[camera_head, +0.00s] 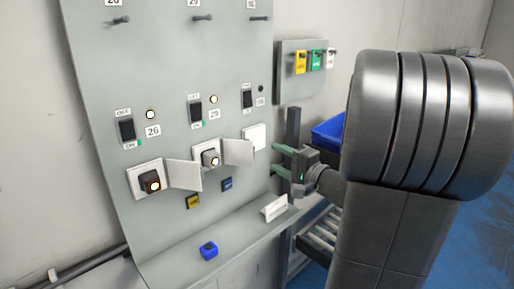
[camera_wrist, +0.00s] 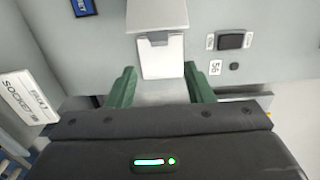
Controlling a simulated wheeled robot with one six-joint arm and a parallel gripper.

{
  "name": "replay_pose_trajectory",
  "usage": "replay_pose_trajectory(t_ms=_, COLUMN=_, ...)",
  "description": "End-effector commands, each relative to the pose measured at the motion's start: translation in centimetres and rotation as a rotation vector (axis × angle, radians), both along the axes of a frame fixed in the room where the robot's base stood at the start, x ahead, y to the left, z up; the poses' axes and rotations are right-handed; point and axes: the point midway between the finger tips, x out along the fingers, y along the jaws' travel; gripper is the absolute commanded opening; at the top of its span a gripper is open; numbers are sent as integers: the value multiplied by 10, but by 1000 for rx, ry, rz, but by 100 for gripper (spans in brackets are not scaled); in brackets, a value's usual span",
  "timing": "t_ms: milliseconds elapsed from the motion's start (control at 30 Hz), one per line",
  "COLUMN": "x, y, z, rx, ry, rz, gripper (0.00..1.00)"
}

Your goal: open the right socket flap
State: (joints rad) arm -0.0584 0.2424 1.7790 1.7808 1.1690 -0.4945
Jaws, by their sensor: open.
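The right socket flap (camera_head: 254,137) is a white square on the grey panel and looks shut flat. In the wrist view the right socket (camera_wrist: 161,62) shows as a white plate with a small notched tab at its upper edge. My gripper (camera_head: 275,158) has green fingers and is open and empty, just right of and slightly below the flap in the head view. In the wrist view my gripper (camera_wrist: 159,68) has one fingertip on each side of the plate. I cannot tell whether either touches it.
The middle socket's flap (camera_head: 238,152) and the left socket's flap (camera_head: 184,174) stand open, with plugs in both sockets. A black switch (camera_wrist: 235,41) is beside the right socket. A white sign (camera_head: 274,208) and a blue block (camera_head: 208,250) sit on the ledge below.

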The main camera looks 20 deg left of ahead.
Motion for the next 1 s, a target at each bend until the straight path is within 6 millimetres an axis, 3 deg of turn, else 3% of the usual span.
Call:
replay_pose_trajectory(t_ms=300, x=23, y=59, z=0, rx=-2, ry=2, rz=4, gripper=47)
replay_pose_trajectory(t_ms=500, x=34, y=83, z=0, rx=-1, ry=2, rz=1, gripper=47)
replay_pose_trajectory(t_ms=900, x=37, y=90, z=-1, rx=-1, ry=2, rz=0, gripper=47)
replay_pose_trajectory(t_ms=933, x=37, y=90, z=-1, rx=-1, ry=2, rz=0, gripper=45)
replay_pose_trajectory(t_ms=1000, x=37, y=90, z=-1, rx=-1, ry=2, rz=0, gripper=32)
